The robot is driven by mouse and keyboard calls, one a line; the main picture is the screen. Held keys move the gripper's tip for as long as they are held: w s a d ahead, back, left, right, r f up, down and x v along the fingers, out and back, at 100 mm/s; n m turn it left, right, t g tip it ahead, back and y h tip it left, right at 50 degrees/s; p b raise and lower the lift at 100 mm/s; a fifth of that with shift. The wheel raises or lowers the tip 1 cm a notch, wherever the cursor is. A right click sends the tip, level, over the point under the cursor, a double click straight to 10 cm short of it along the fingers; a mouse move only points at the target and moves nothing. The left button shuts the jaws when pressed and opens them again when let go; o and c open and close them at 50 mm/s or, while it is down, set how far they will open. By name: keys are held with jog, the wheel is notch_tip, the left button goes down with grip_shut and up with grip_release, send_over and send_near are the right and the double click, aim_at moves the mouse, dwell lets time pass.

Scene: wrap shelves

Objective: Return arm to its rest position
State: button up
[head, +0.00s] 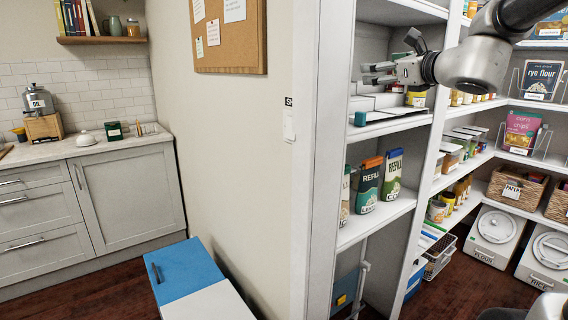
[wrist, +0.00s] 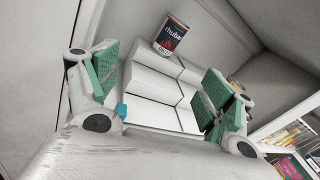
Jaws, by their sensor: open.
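My gripper (head: 366,74) is stretched out to the left at the end of my arm, in front of the upper shelf of the narrow bay. Its fingers are spread with nothing between them. In the wrist view the two green-padded fingers (wrist: 160,88) stand wide apart. Between and beyond them lie stepped white blocks (wrist: 150,88). A dark can labelled rhubarb (wrist: 170,36) stands at the back, clear of the fingers. My arm comes in from the upper right of the head view.
Refill packs (head: 368,185) stand one shelf lower. A white upright (head: 436,130) divides this bay from stocked shelves at right. A wall with a corkboard (head: 232,35) is at left.

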jog(key=s+d+f+n+g, duration=0.1)
jog(key=s+f+n+g, duration=0.7)
jog(key=s+f+n, duration=0.75)
jog(key=s+d+f+n+g+h, duration=0.2)
jog(key=s+d+n, duration=0.3)
jog(key=s, duration=0.3)
jog(key=s+d+f+n+g+h, duration=0.2)
jog(key=s+d+f+n+h, duration=0.2)
jog(key=s+n, duration=0.4)
jog(key=shift+s+d+f+h, duration=0.2)
jog(key=shift+d+f+h, duration=0.1)
jog(key=shift+d+f, duration=0.5)
